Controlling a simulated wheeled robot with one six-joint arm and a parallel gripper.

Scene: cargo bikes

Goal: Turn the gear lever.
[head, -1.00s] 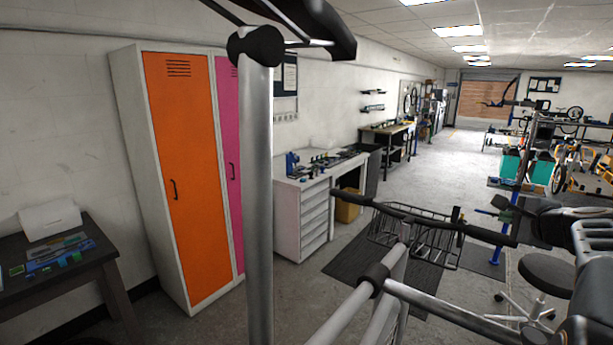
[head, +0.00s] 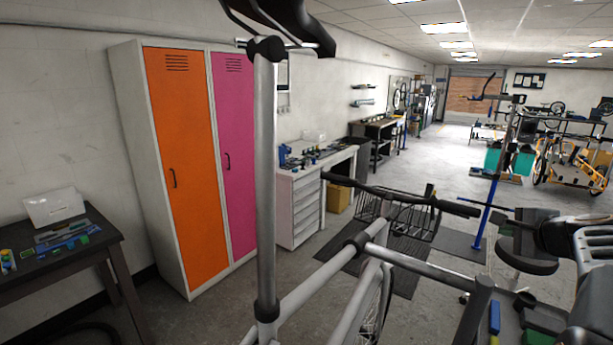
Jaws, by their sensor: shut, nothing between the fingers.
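A silver cargo bike (head: 305,290) stands close in front of me in the head view. Its dark handlebar (head: 395,197) has black grips at both ends. A small dark upright part (head: 429,191) shows near the right grip; I cannot tell if it is the gear lever, which I cannot clearly make out. My dark arm reaches in from the right edge. My gripper (head: 515,222) seems to be at its left end, shut and empty, right of the right grip and apart from it in the picture. Its fingers are hard to see against the dark background.
The bike's tall silver seat post (head: 265,180) and dark saddle (head: 290,22) stand near. A wire basket (head: 400,218) hangs beyond the handlebar. Orange and pink lockers (head: 185,165), a white drawer bench (head: 300,210) and a dark table (head: 60,265) line the left. Floor is free farther back.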

